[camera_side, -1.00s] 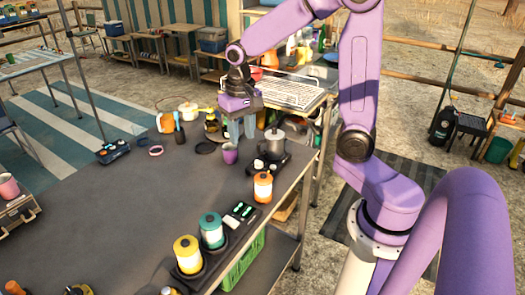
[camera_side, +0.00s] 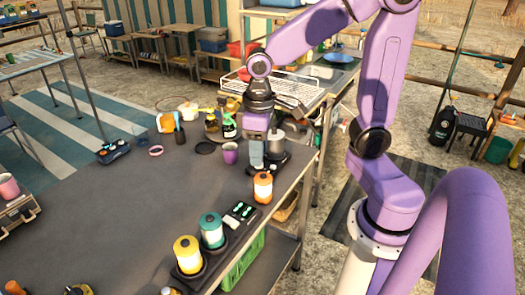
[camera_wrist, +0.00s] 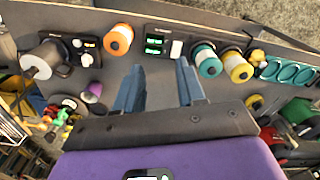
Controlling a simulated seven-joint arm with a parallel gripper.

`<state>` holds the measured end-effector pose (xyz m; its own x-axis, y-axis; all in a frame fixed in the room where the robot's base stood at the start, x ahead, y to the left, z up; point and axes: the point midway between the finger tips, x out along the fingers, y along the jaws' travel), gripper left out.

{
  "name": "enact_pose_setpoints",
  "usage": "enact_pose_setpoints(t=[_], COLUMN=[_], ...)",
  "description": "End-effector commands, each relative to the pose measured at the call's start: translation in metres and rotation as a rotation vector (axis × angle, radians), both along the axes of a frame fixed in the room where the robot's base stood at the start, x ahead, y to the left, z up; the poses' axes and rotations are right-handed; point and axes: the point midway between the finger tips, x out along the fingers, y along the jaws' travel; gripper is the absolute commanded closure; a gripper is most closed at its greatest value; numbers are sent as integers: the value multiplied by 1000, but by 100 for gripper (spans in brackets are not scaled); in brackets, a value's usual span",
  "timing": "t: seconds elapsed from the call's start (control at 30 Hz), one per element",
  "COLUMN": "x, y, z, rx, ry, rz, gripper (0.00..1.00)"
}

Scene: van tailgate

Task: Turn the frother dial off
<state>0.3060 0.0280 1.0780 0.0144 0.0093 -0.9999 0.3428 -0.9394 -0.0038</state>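The frother, a metal pot (camera_side: 276,141) on a black base (camera_side: 299,160), stands near the table's right edge in the side view, partly hidden by my gripper. In the wrist view the metal pot (camera_wrist: 42,60) is at the left, and its base (camera_wrist: 68,68) carries small pale controls. A round pale knob (camera_wrist: 87,60) on it looks like the dial; its setting is too small to read. My gripper (camera_side: 255,170) is just in front of the frother base in the side view. In the wrist view my gripper (camera_wrist: 160,85) has its fingers apart, empty, right of the base.
An orange-topped canister (camera_side: 263,187) stands close to my gripper, and a purple cup (camera_side: 230,153) is left of it. Teal (camera_side: 211,230) and yellow (camera_side: 187,254) canisters stand along the front edge by a black panel (camera_side: 241,212). The table's middle is mostly clear.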

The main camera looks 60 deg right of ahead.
Motion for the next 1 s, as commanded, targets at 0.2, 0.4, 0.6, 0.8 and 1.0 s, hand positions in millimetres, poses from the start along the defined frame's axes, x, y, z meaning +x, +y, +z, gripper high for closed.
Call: enact_pose_setpoints(t=[0.2, 0.4, 0.6, 0.8, 1.0], x=[-11, -13, -13, -32, -83], y=[3, 4, 4, 13, 26], z=[0, 0, 0, 0, -1], rx=[0, 0, 0, 1, 4], ry=[-1, -1, -1, -4, -8], rz=[79, 96, 96, 187, 441], gripper=[61, 61, 61, 61, 61])
